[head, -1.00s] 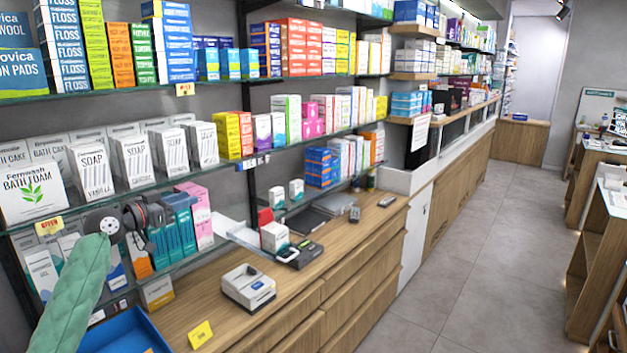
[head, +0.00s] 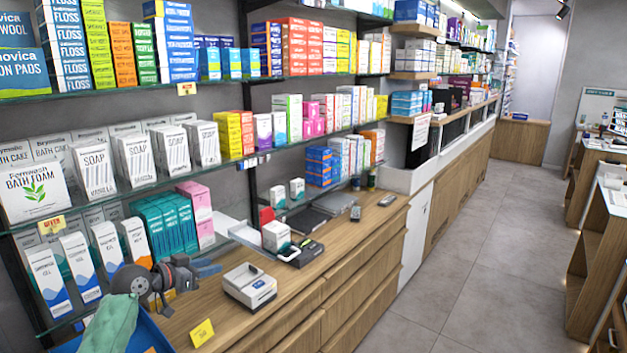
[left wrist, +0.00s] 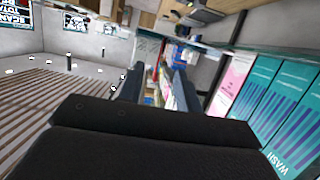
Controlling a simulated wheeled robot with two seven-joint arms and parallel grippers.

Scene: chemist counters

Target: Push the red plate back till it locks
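A black device (head: 300,251) lies in front of that box. My left gripper (head: 205,271) is low near the front shelf, left of the white device (head: 249,286) and well short of the red plate, touching neither. In the left wrist view its two dark fingers (left wrist: 158,88) stand apart with nothing between them. I cannot make out the red plate in that view. My right gripper is not in view.
A blue tray (head: 118,332) lies below my left arm, and a yellow card (head: 201,333) is on the counter's front edge. Shelves of boxes, with teal boxes (head: 165,226) close by, rise behind my gripper. Bare wood (head: 225,318) lies around the white device.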

